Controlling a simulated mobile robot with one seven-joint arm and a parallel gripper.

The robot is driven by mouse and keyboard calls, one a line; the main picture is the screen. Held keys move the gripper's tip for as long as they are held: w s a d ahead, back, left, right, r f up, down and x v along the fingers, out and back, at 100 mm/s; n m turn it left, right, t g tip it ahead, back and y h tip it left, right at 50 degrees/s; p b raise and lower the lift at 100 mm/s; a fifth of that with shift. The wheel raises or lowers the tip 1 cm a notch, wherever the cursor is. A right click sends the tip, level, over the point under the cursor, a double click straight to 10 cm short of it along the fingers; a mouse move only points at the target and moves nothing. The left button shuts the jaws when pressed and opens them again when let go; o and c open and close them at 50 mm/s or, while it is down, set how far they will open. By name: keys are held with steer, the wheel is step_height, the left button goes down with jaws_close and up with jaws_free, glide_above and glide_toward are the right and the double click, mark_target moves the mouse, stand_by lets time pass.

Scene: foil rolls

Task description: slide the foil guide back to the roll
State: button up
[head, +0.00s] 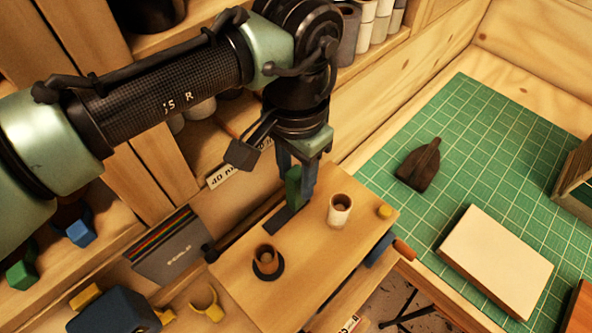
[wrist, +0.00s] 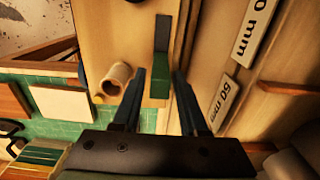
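The foil guide appears to be the green upright block (head: 292,186) with a dark flat strip (head: 281,223) at its foot, on a wooden board (head: 315,265). In the wrist view the green block (wrist: 159,88) lies between my two fingers, with a gap on each side. My gripper (head: 297,186) is open and points down around the block. A pale hollow roll (head: 340,211) stands to the right of the block; it also shows in the wrist view (wrist: 114,80). A brown roll (head: 266,259) stands on a dark ring at the board's lower left.
A yellow knob (head: 384,211) is near the board's right corner. A green gridded mat (head: 480,140) lies to the right, with a dark brown object (head: 420,165) and a cream block (head: 495,255). Shelves with rolls and a wooden wall stand close behind my gripper.

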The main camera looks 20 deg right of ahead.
jaws_close()
stand_by(1.1)
